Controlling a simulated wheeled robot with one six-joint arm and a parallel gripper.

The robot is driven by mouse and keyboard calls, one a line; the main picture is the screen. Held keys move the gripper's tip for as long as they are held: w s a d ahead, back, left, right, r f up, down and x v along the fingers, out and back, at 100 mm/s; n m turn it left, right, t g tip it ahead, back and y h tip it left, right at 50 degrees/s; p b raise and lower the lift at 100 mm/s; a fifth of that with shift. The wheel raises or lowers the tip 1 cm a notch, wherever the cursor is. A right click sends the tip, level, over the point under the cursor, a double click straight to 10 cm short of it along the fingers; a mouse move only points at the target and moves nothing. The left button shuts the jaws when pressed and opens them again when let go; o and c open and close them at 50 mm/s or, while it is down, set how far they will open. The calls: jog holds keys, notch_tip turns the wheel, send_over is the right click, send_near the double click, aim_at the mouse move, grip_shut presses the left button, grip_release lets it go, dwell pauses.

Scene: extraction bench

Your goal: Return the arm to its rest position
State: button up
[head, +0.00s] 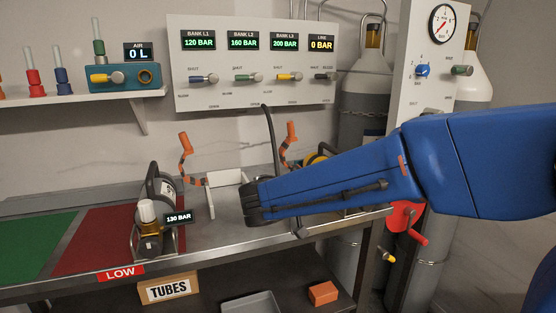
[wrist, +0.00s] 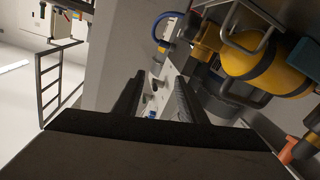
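My blue arm (head: 335,185) reaches in from the right in the head view, over the right part of the bench (head: 215,237). Its dark ridged end is above the bench top, and I cannot make out the gripper fingers there. In the wrist view my gripper (wrist: 160,85) shows two dark fingers apart with a gap between them. Nothing is held between them. Part of a wall panel shows beyond the gap. My arm hides part of the bench's right end.
Orange-handled clamps (head: 186,145) stand behind. A yellow cylinder (wrist: 252,65) is right of the fingers in the wrist view. A gauge panel (head: 412,95) and tall grey cylinders (head: 362,105) stand right.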

jog(key=s+d+f+n+g+y, duration=0.4)
jog(key=s+d+f+g+y, duration=0.15)
jog(key=s+d+f, duration=0.6)
jog(key=s+a+f+n+t+y, duration=0.1)
jog(key=s+f+n+t+y, duration=0.1)
jog(key=s+f+n+y, duration=0.4)
jog(key=s+f+y, duration=0.1)
jog(key=s+y, duration=0.3)
jog(key=s, duration=0.3)
jog(key=shift+s+a+f, duration=0.2)
jog(key=shift+a, duration=0.15)
